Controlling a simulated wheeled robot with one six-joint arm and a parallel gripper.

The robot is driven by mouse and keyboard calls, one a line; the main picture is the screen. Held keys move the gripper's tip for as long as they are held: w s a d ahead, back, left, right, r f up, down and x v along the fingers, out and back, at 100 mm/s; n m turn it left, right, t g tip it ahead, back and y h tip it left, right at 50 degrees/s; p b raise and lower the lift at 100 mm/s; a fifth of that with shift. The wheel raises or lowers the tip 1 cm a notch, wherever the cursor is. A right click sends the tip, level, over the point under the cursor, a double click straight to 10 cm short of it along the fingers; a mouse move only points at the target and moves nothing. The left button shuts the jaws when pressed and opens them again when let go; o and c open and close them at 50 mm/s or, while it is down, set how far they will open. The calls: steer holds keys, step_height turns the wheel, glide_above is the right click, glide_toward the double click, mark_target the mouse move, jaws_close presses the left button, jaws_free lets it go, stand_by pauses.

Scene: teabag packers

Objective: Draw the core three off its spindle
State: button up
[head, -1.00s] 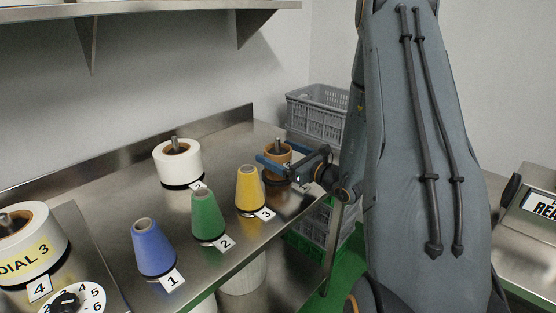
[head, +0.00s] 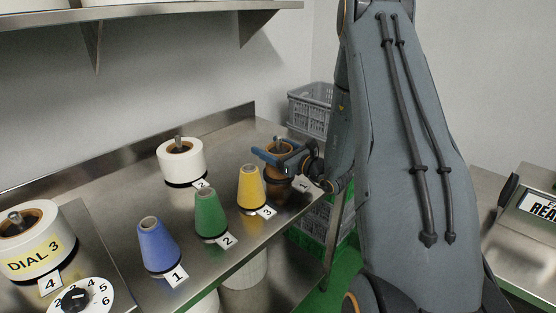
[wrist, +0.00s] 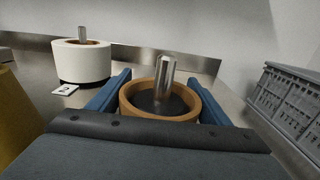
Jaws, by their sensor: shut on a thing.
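The brown, hollow core (head: 283,174) is around an upright metal spindle (head: 277,144) at the far right end of the steel bench. In the wrist view the core (wrist: 165,113) is a brown ring with the spindle (wrist: 164,82) standing up through its dark middle. My gripper (head: 279,154) is shut on this core, with a blue finger along each side of it. The core's lower part is hidden in the wrist view, so I cannot tell whether it is raised off its base. A number tag (head: 303,185) beside it is partly covered and hard to read.
A white roll (head: 181,160) stands on another spindle to the left. Yellow (head: 250,188), green (head: 211,214) and blue (head: 157,246) cones stand along the front. A grey crate (head: 311,106) is behind the bench end. A labelled roll (head: 35,262) and a dial (head: 76,300) are near left.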

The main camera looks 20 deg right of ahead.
steer(key=shift+r, duration=0.2)
steer(key=shift+r+b, duration=1.25)
steer(key=shift+r, duration=3.3)
steer(key=shift+r+p, duration=0.55)
steer(key=shift+r, duration=0.9)
